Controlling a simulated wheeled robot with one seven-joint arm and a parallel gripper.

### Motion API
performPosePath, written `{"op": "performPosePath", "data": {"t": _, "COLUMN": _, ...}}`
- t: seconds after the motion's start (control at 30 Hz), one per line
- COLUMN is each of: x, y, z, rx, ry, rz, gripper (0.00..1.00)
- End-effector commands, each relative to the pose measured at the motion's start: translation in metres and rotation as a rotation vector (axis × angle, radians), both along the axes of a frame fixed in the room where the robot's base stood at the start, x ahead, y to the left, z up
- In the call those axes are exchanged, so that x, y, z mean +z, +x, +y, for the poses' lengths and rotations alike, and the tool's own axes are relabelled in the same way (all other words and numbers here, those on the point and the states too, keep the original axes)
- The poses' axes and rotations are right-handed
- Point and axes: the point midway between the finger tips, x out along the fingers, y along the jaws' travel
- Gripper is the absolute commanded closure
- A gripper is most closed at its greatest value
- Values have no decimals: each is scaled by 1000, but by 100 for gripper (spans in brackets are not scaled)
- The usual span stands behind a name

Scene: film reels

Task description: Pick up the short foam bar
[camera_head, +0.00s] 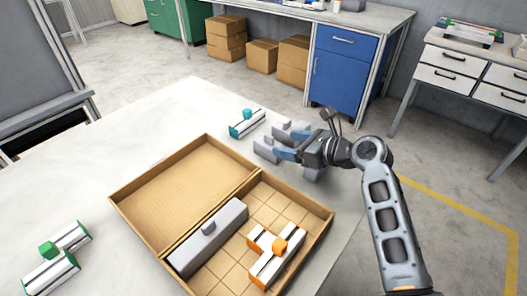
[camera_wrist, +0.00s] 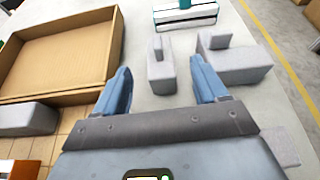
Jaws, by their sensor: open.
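Two grey foam pieces with small knobs lie on the white table in front of my gripper (camera_head: 287,145). The narrower piece (camera_wrist: 160,72) is ahead of and between my two blue fingers in the wrist view, apart from both; in the head view it seems to be the nearer piece (camera_head: 266,151). The wider piece (camera_wrist: 240,66) lies to its right, by the right fingertip, and shows in the head view (camera_head: 291,131). I cannot tell for certain which is the short foam bar. My gripper, also in the wrist view (camera_wrist: 160,73), is open and empty.
A cardboard tray (camera_head: 158,168) with two compartments stands left of my gripper in the wrist view. It holds a long grey bar (camera_head: 208,240) and an orange-and-white part (camera_head: 277,257). A teal-and-white part (camera_head: 247,123) lies beyond the foam pieces. Green-and-white parts (camera_head: 58,258) lie at lower left.

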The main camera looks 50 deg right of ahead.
Motion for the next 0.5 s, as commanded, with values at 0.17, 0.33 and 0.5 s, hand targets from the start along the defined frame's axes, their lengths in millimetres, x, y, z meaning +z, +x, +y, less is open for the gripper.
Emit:
{"op": "performPosePath", "data": {"t": 0.17, "x": -3, "y": 8, "z": -3, "rx": -7, "ry": 32, "rz": 9, "gripper": 28}}
{"op": "performPosePath", "data": {"t": 0.33, "x": -9, "y": 25, "z": -1, "rx": -6, "ry": 30, "rz": 8, "gripper": 28}}
{"op": "performPosePath", "data": {"t": 0.5, "x": -14, "y": 44, "z": 1, "rx": -5, "ry": 29, "rz": 8, "gripper": 28}}
